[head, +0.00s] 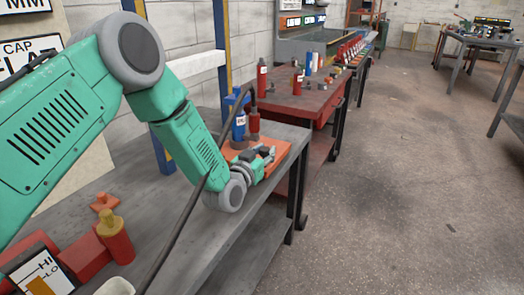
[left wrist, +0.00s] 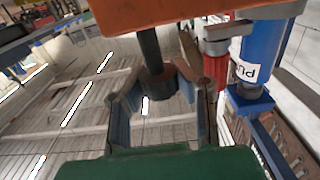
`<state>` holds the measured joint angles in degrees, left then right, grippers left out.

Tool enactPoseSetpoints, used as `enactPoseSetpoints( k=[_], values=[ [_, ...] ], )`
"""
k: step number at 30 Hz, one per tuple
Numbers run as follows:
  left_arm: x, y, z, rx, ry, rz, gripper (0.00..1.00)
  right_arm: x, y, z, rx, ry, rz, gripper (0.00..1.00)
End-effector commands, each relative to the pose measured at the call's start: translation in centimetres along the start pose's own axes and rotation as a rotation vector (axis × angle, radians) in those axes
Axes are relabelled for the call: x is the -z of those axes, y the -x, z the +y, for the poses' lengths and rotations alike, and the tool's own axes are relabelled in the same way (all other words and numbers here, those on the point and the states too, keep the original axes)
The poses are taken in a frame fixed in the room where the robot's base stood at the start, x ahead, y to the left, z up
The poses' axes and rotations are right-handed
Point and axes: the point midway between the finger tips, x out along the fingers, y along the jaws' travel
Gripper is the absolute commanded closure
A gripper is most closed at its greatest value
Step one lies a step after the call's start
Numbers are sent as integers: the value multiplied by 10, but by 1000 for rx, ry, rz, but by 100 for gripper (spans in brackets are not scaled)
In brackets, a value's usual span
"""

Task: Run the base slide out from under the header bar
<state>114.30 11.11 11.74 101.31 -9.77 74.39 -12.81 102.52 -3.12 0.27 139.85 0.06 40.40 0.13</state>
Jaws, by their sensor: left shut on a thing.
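An orange slab (left wrist: 185,14), which looks like the base slide, fills the top of the left wrist view. A dark post with a knob (left wrist: 150,55) projects from it. My left gripper (left wrist: 158,88) has its fingers around this knob; in the head view the gripper (head: 266,154) is over the slab on the grey bench. A blue labelled cylinder (head: 239,124) and a red cylinder (head: 254,124) stand just behind it. A blue piece (head: 236,98) sits at the blue cylinder's top; I cannot tell whether it is the header bar. My arm hides part of the slab. My right gripper is out of view.
The grey bench (head: 225,245) holds red blocks and a red cylinder with a yellow top (head: 115,240) at near left. A blue-and-yellow upright (head: 222,50) stands behind. A red table (head: 310,103) adjoins beyond. The floor at right is open.

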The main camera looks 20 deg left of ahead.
Motion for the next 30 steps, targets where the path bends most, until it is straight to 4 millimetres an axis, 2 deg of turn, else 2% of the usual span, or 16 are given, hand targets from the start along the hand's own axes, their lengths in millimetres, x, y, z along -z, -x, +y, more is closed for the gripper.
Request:
enactPoseSetpoints(
  k=[8, 9, 10, 11, 22, 26, 30],
  values=[
    [1, 0, 1, -1, 2, 2, 100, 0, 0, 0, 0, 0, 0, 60],
    [1, 0, 1, -1, 2, 2, 68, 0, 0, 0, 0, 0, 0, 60],
    [1, 0, 1, -1, 2, 2, 58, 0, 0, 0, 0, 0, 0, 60],
    [1, 0, 1, -1, 1, 2, 52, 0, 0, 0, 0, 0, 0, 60],
    [0, 3, 0, -1, 0, -1, 52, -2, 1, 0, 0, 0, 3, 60],
    [-1, 19, 0, -2, 1, -3, 52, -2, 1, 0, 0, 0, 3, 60],
    [-2, 49, 1, -3, 1, -4, 52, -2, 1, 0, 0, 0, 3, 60]
  ],
)
